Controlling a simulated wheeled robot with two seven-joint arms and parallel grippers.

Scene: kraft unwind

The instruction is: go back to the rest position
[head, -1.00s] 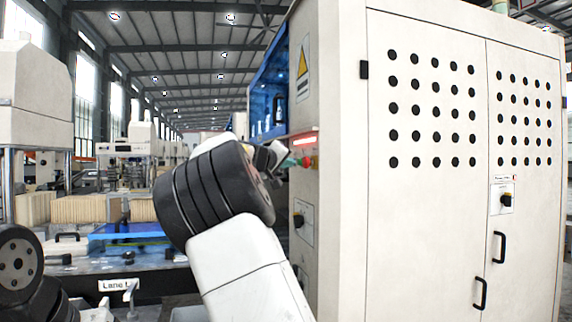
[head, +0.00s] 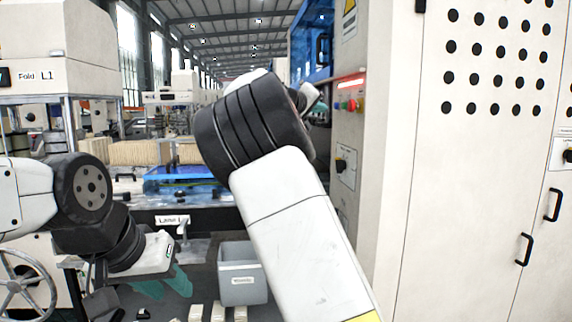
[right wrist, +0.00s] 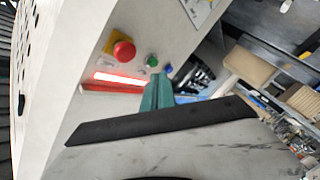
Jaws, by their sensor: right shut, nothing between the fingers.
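My right gripper (right wrist: 157,92) shows in the right wrist view as teal fingers, shut and empty, in front of the cabinet's button panel. I cannot tell whether the fingertips touch the panel.
The large pale cabinet (head: 455,190) stands close on the right. Its panel has a red button (right wrist: 123,51), a green button (right wrist: 152,61) and a lit red bar (right wrist: 122,79). A grey bin (head: 243,277) stands below, and a bench with a blue tray (head: 188,174) lies behind.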

